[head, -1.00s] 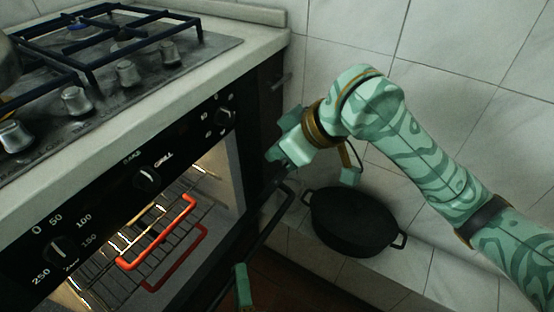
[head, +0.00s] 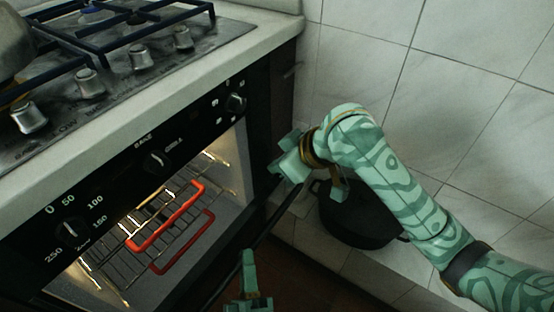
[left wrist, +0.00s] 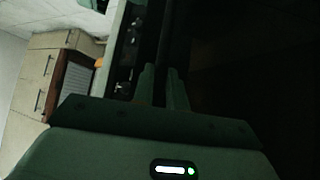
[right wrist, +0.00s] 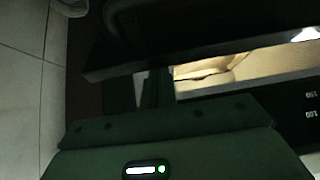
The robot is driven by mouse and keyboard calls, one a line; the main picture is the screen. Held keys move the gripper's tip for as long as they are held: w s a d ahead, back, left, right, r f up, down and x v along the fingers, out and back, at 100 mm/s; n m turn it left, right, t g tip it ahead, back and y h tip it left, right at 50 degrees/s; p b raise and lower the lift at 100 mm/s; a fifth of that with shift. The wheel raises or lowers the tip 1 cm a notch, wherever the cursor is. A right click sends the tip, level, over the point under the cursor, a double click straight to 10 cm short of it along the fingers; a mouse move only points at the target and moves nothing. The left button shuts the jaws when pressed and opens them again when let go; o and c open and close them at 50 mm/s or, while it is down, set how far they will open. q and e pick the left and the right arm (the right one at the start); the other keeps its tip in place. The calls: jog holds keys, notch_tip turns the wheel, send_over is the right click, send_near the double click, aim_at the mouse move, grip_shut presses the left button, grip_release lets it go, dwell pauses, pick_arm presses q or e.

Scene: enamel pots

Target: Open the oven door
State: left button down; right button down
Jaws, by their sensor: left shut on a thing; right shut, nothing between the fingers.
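The oven door (head: 222,268) stands partly open, its dark top edge out from the lit oven cavity. Its dark bar handle (head: 272,226) runs along the outer side. My left gripper (head: 249,262) is shut on the handle at the bottom of the head view; in the left wrist view its fingers (left wrist: 163,82) close around the dark bar. My right gripper (head: 284,168) is shut and empty near the far right end of the door. In the right wrist view its fingers (right wrist: 154,88) are together beside the dark door edge. Most of the door's front is hidden.
A wire rack with red handles (head: 165,218) sits inside the oven. Knobs (head: 156,161) line the front panel, below the hob (head: 110,62). A black pot (head: 350,222) stands on the tiled ledge at right, partly behind my right arm.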

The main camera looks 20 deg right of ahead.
pick_arm(q)
jog(key=shift+a+f, duration=0.2)
jog(key=shift+f, duration=0.1)
